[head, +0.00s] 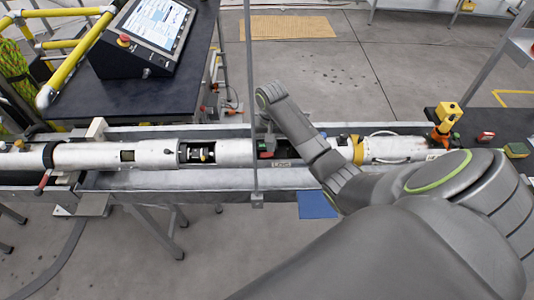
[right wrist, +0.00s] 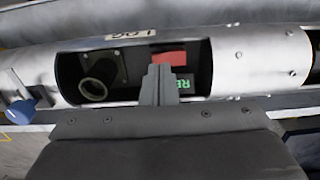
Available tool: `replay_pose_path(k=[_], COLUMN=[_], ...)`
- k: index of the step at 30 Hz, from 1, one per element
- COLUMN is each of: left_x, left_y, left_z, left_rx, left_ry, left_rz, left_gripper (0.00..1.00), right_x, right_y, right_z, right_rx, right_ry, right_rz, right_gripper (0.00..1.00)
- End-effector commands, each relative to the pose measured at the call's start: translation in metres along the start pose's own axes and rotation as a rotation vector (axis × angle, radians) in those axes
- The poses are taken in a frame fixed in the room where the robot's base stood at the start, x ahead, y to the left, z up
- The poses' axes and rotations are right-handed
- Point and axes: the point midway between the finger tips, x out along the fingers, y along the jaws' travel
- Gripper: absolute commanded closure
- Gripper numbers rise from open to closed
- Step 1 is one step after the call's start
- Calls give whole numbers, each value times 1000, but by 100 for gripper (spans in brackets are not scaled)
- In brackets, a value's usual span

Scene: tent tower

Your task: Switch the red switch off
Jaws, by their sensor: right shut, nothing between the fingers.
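The red switch (right wrist: 170,57) shows in the right wrist view as a red block inside a dark cutout of a silver tube (right wrist: 228,68). A green lit label (right wrist: 184,84) with partly hidden letters sits just below it. My right gripper (right wrist: 157,75) is shut and empty, its fingertips at the lower left of the red switch. I cannot tell whether they touch it. In the head view the right gripper (head: 268,138) points down at the tube (head: 235,153) and partly hides the cutout. My left gripper is not in view.
A dark round fitting (right wrist: 98,78) sits in the cutout left of the switch. A blue knob (right wrist: 22,110) is farther left. In the head view a console (head: 145,38) stands on a dark table behind the tube. A thin upright post (head: 250,80) stands close left of my gripper.

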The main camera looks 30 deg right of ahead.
Motion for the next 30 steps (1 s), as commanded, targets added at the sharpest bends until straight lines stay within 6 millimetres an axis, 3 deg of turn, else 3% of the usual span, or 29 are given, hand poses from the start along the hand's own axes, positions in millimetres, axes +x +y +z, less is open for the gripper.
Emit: replay_pose_path(k=[30], left_x=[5], left_y=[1], left_z=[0], left_rx=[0], left_ry=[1], left_rz=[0], left_gripper=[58], right_x=[14], right_y=[0], right_z=[0], right_rx=[0], right_ry=[-1], right_rz=[0], right_gripper=[100])
